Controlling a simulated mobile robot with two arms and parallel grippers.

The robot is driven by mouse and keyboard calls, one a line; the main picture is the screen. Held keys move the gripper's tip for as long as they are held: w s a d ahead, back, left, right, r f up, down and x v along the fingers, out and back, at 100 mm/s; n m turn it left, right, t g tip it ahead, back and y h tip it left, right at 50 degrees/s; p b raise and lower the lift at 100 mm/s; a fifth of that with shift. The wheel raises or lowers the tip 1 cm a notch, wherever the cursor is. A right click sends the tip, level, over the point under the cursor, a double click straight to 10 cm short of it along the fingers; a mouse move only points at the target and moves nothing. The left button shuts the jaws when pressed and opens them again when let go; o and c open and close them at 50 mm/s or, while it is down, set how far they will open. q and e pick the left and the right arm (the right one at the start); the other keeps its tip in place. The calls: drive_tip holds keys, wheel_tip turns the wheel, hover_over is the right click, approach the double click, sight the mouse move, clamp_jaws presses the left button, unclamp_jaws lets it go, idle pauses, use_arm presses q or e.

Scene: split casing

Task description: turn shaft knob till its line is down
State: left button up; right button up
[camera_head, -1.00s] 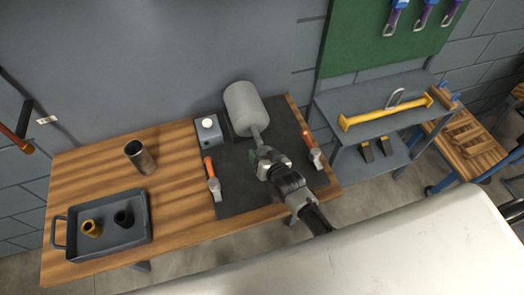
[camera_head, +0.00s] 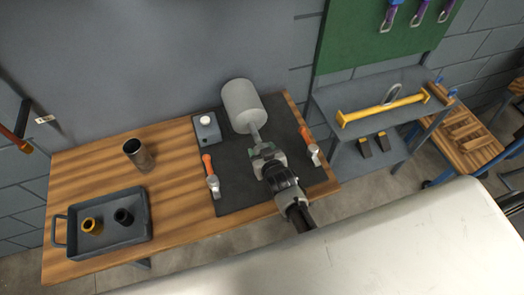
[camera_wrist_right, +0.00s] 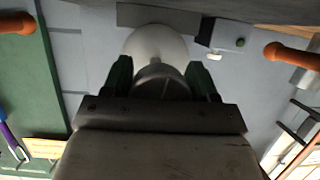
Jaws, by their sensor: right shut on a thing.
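A grey cylindrical casing (camera_head: 243,104) lies on the dark mat at the back of the wooden table, with a thin shaft (camera_head: 256,136) pointing toward me. My right gripper (camera_head: 260,152) is at the shaft's near end. In the right wrist view the green fingers of the right gripper (camera_wrist_right: 161,80) are shut on the round grey shaft knob (camera_wrist_right: 161,74), one on each side. The pale casing (camera_wrist_right: 155,45) shows beyond it. The line on the knob cannot be made out. My left gripper is out of view.
Orange-handled tools (camera_head: 209,172) (camera_head: 311,148) lie on either side of the gripper. A grey box with a white button (camera_head: 206,124) stands left of the casing. A shelf (camera_head: 365,118) stands right.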

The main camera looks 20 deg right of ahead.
drive_tip(key=shift+s+f, duration=0.1)
drive_tip(key=o, duration=0.9)
drive_tip(key=b+v, duration=0.1)
drive_tip(key=v, duration=0.9)
drive_tip(key=shift+s+r, duration=0.3)
